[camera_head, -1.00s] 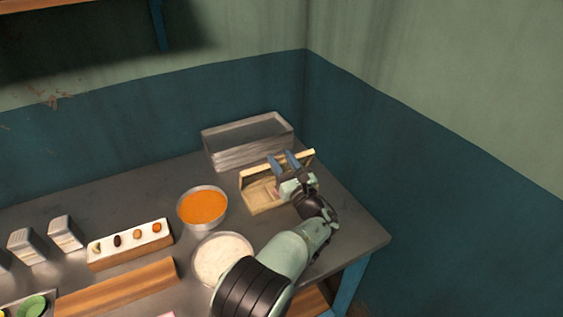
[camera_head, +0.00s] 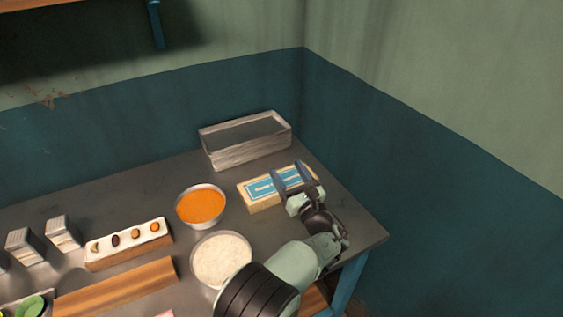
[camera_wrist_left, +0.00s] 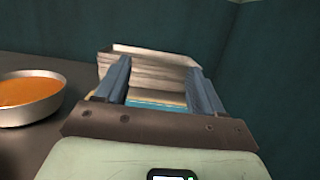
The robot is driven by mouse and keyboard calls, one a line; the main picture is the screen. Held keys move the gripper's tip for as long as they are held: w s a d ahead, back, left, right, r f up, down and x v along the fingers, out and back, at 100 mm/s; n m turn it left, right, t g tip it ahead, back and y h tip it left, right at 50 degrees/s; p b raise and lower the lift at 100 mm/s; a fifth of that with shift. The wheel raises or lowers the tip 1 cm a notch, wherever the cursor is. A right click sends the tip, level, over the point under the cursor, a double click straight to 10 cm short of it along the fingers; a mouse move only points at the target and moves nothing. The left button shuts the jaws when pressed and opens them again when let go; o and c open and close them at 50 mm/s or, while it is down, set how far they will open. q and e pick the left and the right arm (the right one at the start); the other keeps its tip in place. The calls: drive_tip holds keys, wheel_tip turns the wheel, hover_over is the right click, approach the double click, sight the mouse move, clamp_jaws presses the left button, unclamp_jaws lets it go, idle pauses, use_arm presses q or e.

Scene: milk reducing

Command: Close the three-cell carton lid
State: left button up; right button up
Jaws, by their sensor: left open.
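The carton (camera_head: 262,203) sits near the right end of the table. Its lid (camera_head: 262,188), with a blue and white label, lies down over the top, and the cells are hidden under it. My left gripper (camera_head: 291,170) is open over the right part of the lid. In the left wrist view, the open fingers (camera_wrist_left: 160,85) frame a strip of the blue-labelled lid (camera_wrist_left: 157,104) between and beyond them. Whether the fingers touch the lid I cannot tell. My right gripper is not in view.
A metal tray (camera_head: 203,148) stands behind the carton. A bowl of orange food (camera_head: 201,206) and a bowl of white grains (camera_head: 222,260) stand to the left. A white-topped block (camera_head: 128,243) and a wooden board (camera_head: 115,290) lie further left. Walls close off the back and right.

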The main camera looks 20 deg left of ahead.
use_arm(q)
drive_tip(key=v, duration=0.8)
drive_tip(key=shift+s, duration=0.15)
drive_tip(key=shift+d, duration=0.1)
